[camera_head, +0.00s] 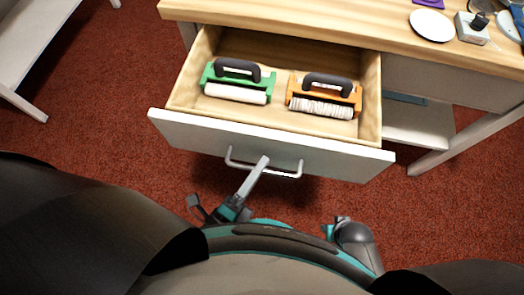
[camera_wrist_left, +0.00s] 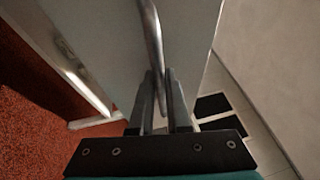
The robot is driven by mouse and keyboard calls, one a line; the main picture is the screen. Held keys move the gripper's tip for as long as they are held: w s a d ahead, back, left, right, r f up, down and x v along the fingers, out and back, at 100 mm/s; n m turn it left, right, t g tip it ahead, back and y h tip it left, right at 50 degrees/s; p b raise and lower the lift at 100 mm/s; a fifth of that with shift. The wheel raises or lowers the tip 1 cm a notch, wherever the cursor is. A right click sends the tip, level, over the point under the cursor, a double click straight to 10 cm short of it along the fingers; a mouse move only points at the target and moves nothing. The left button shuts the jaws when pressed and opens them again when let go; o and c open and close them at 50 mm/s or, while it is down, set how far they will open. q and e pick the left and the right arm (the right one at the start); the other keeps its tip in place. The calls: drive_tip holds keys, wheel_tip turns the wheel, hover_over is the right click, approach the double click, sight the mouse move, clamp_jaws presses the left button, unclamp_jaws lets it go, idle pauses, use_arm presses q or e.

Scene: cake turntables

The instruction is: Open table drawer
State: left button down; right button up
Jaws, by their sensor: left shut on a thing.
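The table drawer (camera_head: 270,145) is pulled out from under the wooden table (camera_head: 350,27), and its inside shows. It has a white front and a metal bar handle (camera_head: 290,175). My left gripper (camera_head: 262,163) is at the middle of the handle. In the left wrist view, the fingers of my left gripper (camera_wrist_left: 163,110) are shut on the handle (camera_wrist_left: 151,40), which passes between them in front of the drawer front (camera_wrist_left: 95,45). My right gripper is not clearly seen in either view.
In the drawer lie a green roller tool (camera_head: 237,82) and an orange roller tool (camera_head: 324,96). A white plate (camera_head: 431,25) and a small white box (camera_head: 472,28) sit on the table's right side. Red carpet (camera_head: 95,100) is clear at left.

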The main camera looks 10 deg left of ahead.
use_arm(q)
drive_tip(key=shift+s, duration=0.1)
drive_tip(key=c, duration=0.9)
unclamp_jaws()
drive_tip(key=v, duration=1.5)
drive_tip(key=shift+s, duration=0.15)
use_arm(e)
drive_tip(key=shift+a+r, duration=0.1)
drive_tip(key=shift+r, duration=0.15)
use_arm(q)
drive_tip(key=shift+f, duration=0.1)
use_arm(e)
drive_tip(key=shift+w+a, duration=0.1)
